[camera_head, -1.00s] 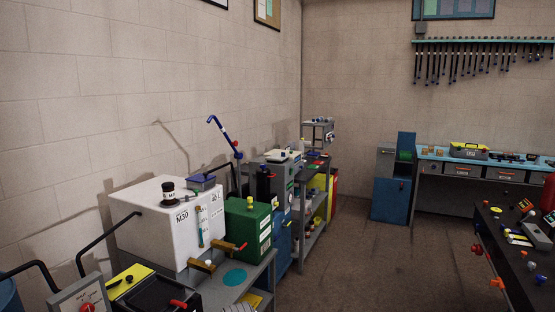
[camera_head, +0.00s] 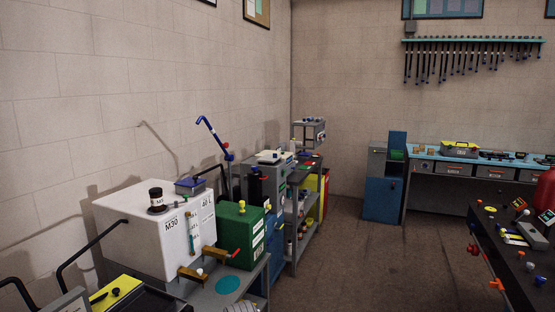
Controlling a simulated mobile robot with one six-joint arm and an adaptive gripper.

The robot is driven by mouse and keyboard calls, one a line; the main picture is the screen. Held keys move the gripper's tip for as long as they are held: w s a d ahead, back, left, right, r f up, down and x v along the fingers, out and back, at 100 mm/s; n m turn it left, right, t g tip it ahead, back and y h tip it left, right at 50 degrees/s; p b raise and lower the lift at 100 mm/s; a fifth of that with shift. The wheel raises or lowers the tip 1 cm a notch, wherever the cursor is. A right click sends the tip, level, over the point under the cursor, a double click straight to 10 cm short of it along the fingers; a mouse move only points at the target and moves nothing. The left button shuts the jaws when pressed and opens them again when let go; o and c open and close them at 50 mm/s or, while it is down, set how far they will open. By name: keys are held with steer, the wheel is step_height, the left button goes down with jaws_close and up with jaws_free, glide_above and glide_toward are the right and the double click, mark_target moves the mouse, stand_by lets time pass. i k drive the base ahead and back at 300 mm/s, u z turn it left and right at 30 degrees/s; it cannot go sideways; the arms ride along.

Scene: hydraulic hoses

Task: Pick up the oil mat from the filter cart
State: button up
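I cannot pick out the oil mat for sure. A flat round teal piece (camera_head: 228,285) lies on the grey bench top (camera_head: 258,277) in front of a white tank marked M30 (camera_head: 140,232); I cannot tell whether it is a mat. At the lower left corner, a unit with black curved handles (camera_head: 92,254), a yellow panel (camera_head: 115,292) and a dark tray is cut off by the frame. It may be the filter cart. My gripper is not in view.
A green box (camera_head: 240,235) stands beside the tank. Grey shelving (camera_head: 292,235) and a blue cabinet (camera_head: 382,198) stand farther back. A dark workbench (camera_head: 510,250) with small parts is at the right. The brown floor (camera_head: 365,265) between is clear.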

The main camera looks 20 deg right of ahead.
mark_target(267, 158)
steer(key=z, duration=0.2)
steer(key=i, duration=0.95)
steer(key=z, duration=0.6)
steer(key=i, duration=0.8)
steer(key=z, duration=0.5)
steer(key=i, duration=1.7)
